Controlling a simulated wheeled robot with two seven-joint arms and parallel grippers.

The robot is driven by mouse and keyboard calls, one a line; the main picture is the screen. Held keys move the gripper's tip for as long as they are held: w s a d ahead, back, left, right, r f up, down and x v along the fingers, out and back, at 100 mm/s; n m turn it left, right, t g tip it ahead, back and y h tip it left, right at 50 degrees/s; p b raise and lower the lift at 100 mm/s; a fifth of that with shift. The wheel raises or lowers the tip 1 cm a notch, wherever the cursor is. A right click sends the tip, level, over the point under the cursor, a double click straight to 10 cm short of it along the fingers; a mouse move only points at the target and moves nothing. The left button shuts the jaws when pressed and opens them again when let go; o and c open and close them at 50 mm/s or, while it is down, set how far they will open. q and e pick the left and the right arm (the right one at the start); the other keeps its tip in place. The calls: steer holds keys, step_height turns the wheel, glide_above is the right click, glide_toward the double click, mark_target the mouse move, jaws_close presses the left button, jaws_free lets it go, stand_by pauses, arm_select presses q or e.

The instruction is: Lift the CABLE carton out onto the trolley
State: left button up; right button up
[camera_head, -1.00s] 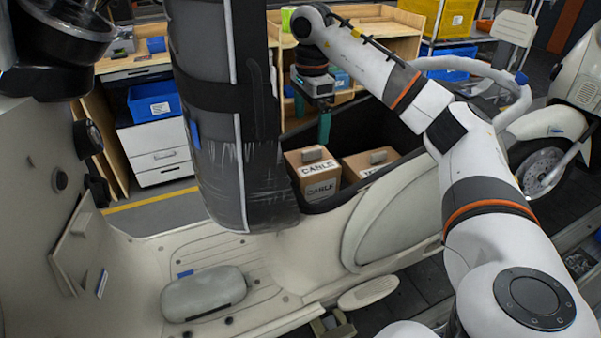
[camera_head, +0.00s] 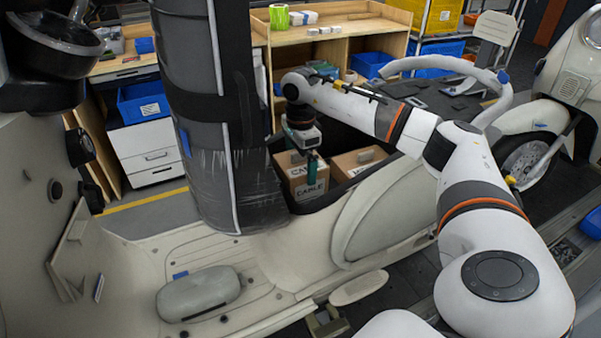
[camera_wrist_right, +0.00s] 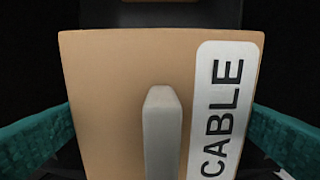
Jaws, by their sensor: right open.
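The CABLE carton (camera_head: 312,186) is a brown box with a white label and a grey grip block on top. It sits in the dark open bay of the cream scooter body, partly hidden by my right gripper (camera_head: 311,168). In the right wrist view the carton (camera_wrist_right: 110,85) fills the middle, with its grey block (camera_wrist_right: 162,135) upright in the picture. My right gripper is open, with a teal finger at either side of the carton; contact cannot be told. I cannot make out a trolley. My left gripper is out of view.
A second brown carton (camera_head: 354,161) stands close to the right of the CABLE carton. The bay's cream side wall (camera_head: 375,215) rises in front. A tall dark plastic-wrapped upright (camera_head: 235,190) stands close on the left. A wooden workbench (camera_head: 345,32) is behind.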

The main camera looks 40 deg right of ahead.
steer(key=c, duration=1)
steer(key=shift+r, duration=0.1)
